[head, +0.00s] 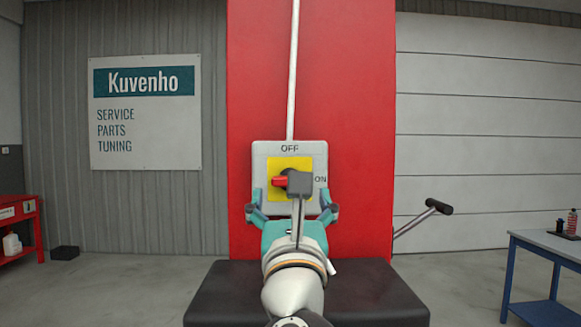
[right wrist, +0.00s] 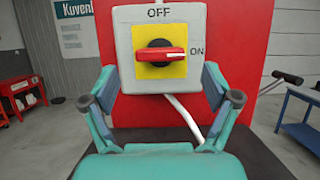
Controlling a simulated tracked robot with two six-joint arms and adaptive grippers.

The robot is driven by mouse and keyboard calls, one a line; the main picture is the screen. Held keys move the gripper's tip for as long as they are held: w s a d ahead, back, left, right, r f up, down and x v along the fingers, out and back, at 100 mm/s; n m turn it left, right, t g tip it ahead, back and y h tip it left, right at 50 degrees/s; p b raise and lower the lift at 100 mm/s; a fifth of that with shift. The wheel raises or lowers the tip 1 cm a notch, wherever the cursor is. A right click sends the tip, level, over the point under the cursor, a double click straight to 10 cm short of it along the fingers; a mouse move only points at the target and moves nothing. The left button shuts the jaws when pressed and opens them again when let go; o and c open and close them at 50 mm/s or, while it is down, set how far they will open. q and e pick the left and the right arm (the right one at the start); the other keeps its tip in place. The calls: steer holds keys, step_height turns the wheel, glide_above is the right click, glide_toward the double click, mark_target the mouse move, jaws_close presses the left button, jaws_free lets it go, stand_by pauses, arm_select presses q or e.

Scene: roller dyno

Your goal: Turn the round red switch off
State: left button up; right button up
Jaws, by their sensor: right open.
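The round red switch (right wrist: 160,54) has a red bar handle over a black round base on a yellow plate. Its handle lies horizontal, level with the ON label at the right; OFF is printed above. The switch box (right wrist: 123,45) is light grey. In the head view the red handle (head: 280,182) is partly hidden by a grey part of my right arm. My right gripper (right wrist: 160,100) is open and empty, its two teal fingers spread wide. In the right wrist view the fingertips appear lower than the handle, one on each side. My left gripper is not in view.
The box is on a red column (head: 360,100), with a white conduit (head: 293,70) above it. A dark base (head: 380,295) is below. A lever with a black grip (head: 438,206) sticks out right. A blue table (head: 550,245) is at right, a red bench (head: 20,222) at left.

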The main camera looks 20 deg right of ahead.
steer(key=shift+p+x, duration=0.8)
steer(key=shift+x, duration=1.4)
steer(key=shift+d, duration=0.1)
steer(key=c, duration=1.1)
steer(key=shift+c, duration=0.2)
